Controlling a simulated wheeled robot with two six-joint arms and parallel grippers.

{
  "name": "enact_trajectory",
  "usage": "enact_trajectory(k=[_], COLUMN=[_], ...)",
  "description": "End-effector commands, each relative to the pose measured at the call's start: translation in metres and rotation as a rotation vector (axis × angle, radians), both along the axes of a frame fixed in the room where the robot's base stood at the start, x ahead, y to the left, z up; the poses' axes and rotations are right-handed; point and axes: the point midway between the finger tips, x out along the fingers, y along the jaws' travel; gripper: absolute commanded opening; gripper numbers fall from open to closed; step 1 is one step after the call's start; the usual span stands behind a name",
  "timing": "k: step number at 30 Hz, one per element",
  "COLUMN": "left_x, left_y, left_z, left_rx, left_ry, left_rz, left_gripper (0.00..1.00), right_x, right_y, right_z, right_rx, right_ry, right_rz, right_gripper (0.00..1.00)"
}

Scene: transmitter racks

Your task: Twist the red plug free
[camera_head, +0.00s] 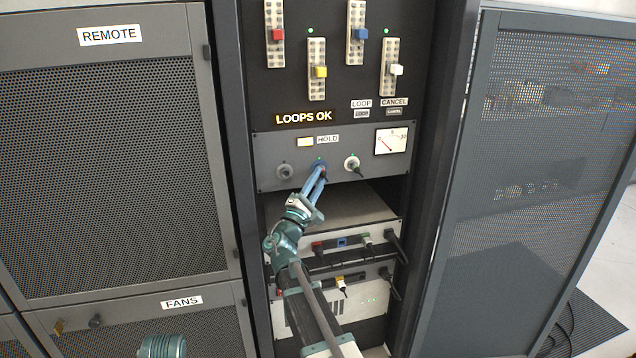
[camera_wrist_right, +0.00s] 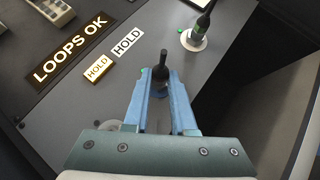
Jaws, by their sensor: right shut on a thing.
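My right gripper (camera_head: 319,173) reaches up to the middle socket of the grey panel under the HOLD label. In the right wrist view its blue fingers (camera_wrist_right: 160,82) are shut on a dark knob with an upright stem (camera_wrist_right: 162,62). No red shows on that knob. A red plug (camera_head: 318,246) sits at the left end of the row on the pale unit below, apart from the gripper. Another small red piece (camera_head: 279,293) shows on the lowest unit, partly behind my right arm.
A second dark plug in a white-ringed socket (camera_head: 352,163) stands to the right of the held knob. Sliders with red (camera_head: 278,34), yellow, blue and white caps sit above. A LOOPS OK sign (camera_head: 304,117) is lit. Black cables hang on the lower units at right.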

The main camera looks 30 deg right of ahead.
Motion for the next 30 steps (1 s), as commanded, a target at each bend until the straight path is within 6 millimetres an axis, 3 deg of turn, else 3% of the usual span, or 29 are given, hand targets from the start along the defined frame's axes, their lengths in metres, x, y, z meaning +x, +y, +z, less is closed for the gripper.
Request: enact_trajectory(k=[30], left_x=[0.000], left_y=[0.000], left_z=[-0.031], left_rx=[0.000], left_ry=[0.000], left_rz=[0.000], left_gripper=[0.50], right_x=[0.001], right_y=[-0.003], right_z=[-0.005], right_rx=[-0.201], right_ry=[0.049], right_rz=[-0.004], right_gripper=[0.00])
